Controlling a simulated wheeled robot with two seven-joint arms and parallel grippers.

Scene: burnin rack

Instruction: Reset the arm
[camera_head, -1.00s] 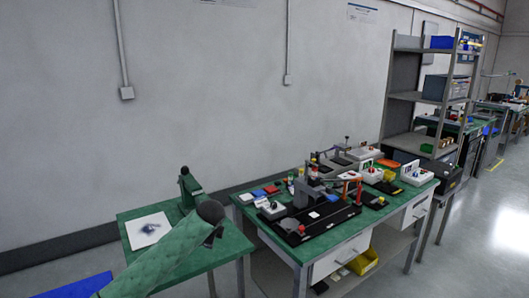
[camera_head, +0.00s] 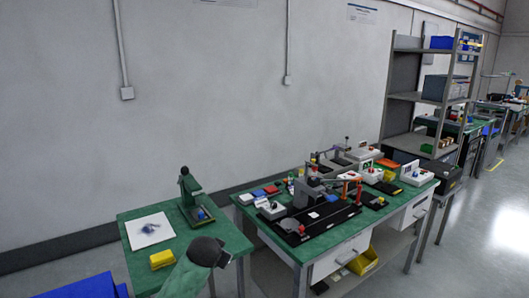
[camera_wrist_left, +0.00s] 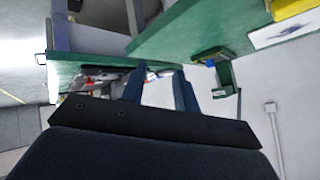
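My left arm comes in at the bottom of the head view, and its dark wrist (camera_head: 207,252) is low by the front edge of the small green table (camera_head: 236,241). In the left wrist view my left gripper (camera_wrist_left: 160,86) shows two dark fingers standing apart, with no object seen between them. My right gripper is in neither view.
The small table holds a green stand (camera_head: 192,196), a white sheet with a dark mark (camera_head: 150,230) and a yellow block (camera_head: 162,259). A cluttered green workbench (camera_head: 345,237) stands to the right. A blue bin (camera_head: 85,288) is at lower left.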

